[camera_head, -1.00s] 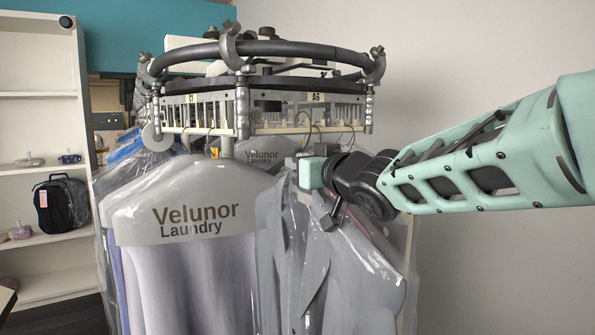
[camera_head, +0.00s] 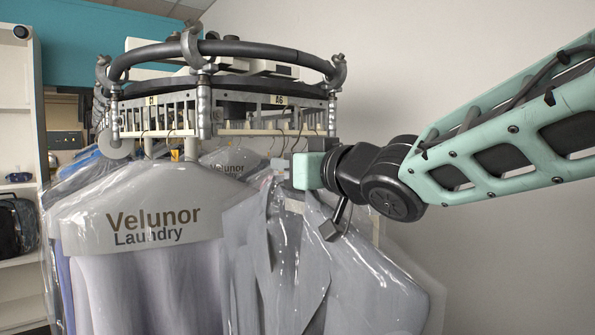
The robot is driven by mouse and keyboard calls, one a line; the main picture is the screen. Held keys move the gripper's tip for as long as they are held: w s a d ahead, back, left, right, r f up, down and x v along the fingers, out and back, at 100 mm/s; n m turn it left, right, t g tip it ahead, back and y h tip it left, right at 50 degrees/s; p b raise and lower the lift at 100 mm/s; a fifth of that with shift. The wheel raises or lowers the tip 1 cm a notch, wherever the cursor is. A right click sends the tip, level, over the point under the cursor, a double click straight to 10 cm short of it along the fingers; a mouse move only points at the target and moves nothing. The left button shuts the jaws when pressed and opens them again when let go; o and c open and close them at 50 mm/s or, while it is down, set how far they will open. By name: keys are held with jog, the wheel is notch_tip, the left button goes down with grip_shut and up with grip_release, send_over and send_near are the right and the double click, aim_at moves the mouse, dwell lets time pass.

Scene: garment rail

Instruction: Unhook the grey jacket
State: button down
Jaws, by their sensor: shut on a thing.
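The grey jacket (camera_head: 290,270) hangs in clear plastic at the front right of the round garment rail (camera_head: 215,130). My gripper (camera_head: 300,170) is at the top of the jacket, by its collar and hanger, just below the rail's slotted rim. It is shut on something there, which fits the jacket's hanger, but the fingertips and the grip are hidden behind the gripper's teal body. Thin hanger hooks (camera_head: 285,137) show at the rim near the A6 label. I cannot tell whether the jacket's own hook is on the rail.
A bagged garment with a Velunor Laundry cover (camera_head: 150,215) hangs close on the left. More bagged garments hang behind, and another is close on the right. A white shelf (camera_head: 15,120) with a black backpack (camera_head: 18,225) stands at far left. The right wall side is clear.

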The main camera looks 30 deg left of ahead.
jog(key=b+v, duration=0.5)
jog(key=v, duration=1)
jog(key=shift+r, duration=0.15)
dwell(0.4)
